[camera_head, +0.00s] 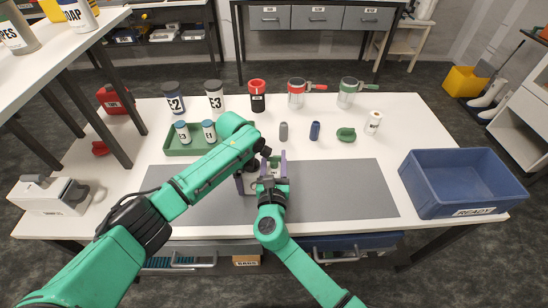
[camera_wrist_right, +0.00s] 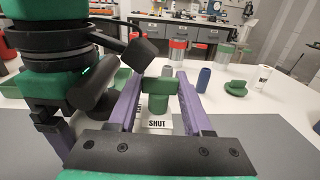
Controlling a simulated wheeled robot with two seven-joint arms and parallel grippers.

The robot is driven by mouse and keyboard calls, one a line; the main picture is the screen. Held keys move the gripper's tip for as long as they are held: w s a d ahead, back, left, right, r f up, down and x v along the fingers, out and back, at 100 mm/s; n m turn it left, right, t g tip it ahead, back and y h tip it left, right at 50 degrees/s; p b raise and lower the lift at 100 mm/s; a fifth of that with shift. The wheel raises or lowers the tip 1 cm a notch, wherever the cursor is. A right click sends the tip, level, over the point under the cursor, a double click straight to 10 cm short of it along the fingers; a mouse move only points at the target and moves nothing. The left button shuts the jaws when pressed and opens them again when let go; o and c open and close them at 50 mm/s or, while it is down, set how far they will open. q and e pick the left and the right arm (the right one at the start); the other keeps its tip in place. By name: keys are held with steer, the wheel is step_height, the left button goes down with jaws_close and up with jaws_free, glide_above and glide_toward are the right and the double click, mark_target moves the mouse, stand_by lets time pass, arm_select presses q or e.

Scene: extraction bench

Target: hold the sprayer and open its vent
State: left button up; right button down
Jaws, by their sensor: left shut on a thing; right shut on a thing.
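A green T-shaped vent piece (camera_wrist_right: 158,103) sits between the purple fingers of my right gripper (camera_wrist_right: 159,78) in the right wrist view. The right gripper is shut on it. A white label reading SHUT (camera_wrist_right: 157,124) shows just below it. In the head view my right gripper (camera_head: 273,160) is over the grey mat. My left gripper (camera_head: 246,181) is beside and lower, shut on the sprayer. The sprayer's body is mostly hidden behind the arms and fingers, so its tilt cannot be told.
A grey mat (camera_head: 340,190) lies on the white table. A blue READY crate (camera_head: 465,172) stands at the right. A green tray (camera_head: 178,150) holds small bottles. Jars with red (camera_head: 297,98) and green (camera_head: 346,98) handles stand at the back. The mat's right part is clear.

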steer(key=c, duration=0.6)
jaws_free()
steer(key=shift+s, duration=0.1)
steer(key=shift+s, duration=0.4)
steer(key=s, duration=1.1)
steer(key=shift+a, duration=0.25)
